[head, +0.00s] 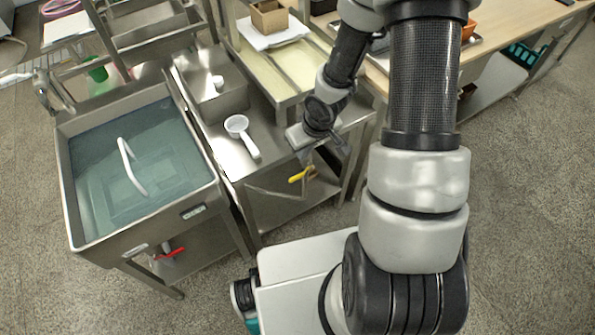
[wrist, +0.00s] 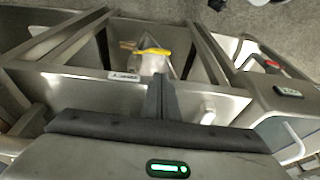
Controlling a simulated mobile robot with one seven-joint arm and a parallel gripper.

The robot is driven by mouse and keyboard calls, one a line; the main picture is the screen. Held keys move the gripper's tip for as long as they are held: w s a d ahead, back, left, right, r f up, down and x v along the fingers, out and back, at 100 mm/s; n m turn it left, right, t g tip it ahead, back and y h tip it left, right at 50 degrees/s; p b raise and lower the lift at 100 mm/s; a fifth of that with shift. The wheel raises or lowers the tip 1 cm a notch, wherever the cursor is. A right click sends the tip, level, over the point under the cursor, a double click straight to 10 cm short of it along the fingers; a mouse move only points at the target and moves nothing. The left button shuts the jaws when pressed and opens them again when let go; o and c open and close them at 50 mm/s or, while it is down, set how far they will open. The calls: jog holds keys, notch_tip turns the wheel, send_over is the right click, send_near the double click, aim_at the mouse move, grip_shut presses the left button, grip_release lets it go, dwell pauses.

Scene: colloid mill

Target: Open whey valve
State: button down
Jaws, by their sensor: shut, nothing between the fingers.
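A yellow valve handle (head: 301,175) sits below the front edge of the steel drain table (head: 258,184). It also shows in the wrist view (wrist: 150,52), lying roughly crosswise beyond my fingers. A red valve handle (head: 172,253) is under the water-filled vat (head: 205,205); it shows in the wrist view too (wrist: 271,64). I cannot read which one is labelled whey. My gripper (head: 338,161) is above and to the right of the yellow handle, apart from it. In the wrist view its fingers (wrist: 160,82) are shut together and empty.
A white strainer (head: 240,132) lies on the steel top left of my gripper. The vat holds a white handled object (head: 128,165). A wooden box (head: 269,17) stands at the back. Table legs and a lower shelf surround the yellow handle. The floor at right is clear.

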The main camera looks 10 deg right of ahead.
jog(key=shift+f, duration=0.1)
jog(key=b, duration=0.5)
send_near(294, 177)
jog(key=w+d+x, duration=0.1)
jog(key=x, duration=0.4)
jog(key=shift+s+a+f+b, duration=0.1)
jog(key=shift+a+f+b, duration=0.2)
jog(key=shift+f, duration=0.25)
jog(key=shift+s+a+f+b, duration=0.1)
jog(key=shift+a+f+b, duration=0.1)
jog(key=shift+f+b, duration=0.45)
jog(key=shift+r, duration=0.2)
